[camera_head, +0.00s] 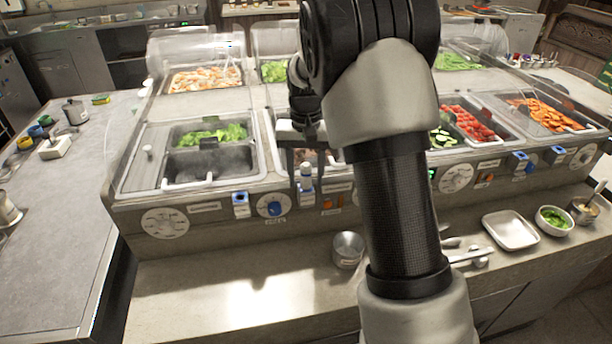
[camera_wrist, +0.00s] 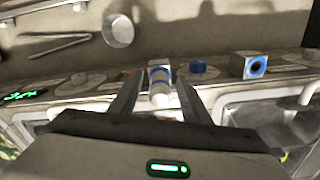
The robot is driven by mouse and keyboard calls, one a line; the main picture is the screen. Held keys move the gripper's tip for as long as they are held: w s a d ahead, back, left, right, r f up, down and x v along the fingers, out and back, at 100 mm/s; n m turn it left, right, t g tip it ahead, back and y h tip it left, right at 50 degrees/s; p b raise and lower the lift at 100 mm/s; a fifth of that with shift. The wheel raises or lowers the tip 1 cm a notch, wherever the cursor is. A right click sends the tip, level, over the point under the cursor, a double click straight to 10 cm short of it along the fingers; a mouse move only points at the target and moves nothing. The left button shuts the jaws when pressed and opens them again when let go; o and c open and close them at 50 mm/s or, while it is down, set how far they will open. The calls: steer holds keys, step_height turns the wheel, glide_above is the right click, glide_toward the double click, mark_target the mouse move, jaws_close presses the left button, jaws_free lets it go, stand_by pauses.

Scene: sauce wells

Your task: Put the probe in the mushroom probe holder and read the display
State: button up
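A white probe (camera_head: 306,172) with a blue band stands at a white-and-blue holder (camera_head: 305,186) on the front panel, below a well with brownish food (camera_head: 312,157), perhaps mushrooms and mostly hidden by my arm. My gripper (camera_head: 308,188) points down with one finger on each side of the probe. In the wrist view the probe (camera_wrist: 160,88) lies between the fingers of my gripper (camera_wrist: 158,80), with a gap on both sides, so it looks open. How deep the probe sits is unclear. A green display (camera_wrist: 22,95) shows at the left; its digits are not readable.
Another blue-and-white holder (camera_head: 240,204) and a blue knob (camera_head: 275,208) are left of the gripper. My arm blocks the middle.

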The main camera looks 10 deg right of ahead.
step_height(320, 180, up, 17)
steer(key=p, duration=0.1)
steer(key=shift+r, duration=0.2)
stand_by(0.4)
stand_by(1.2)
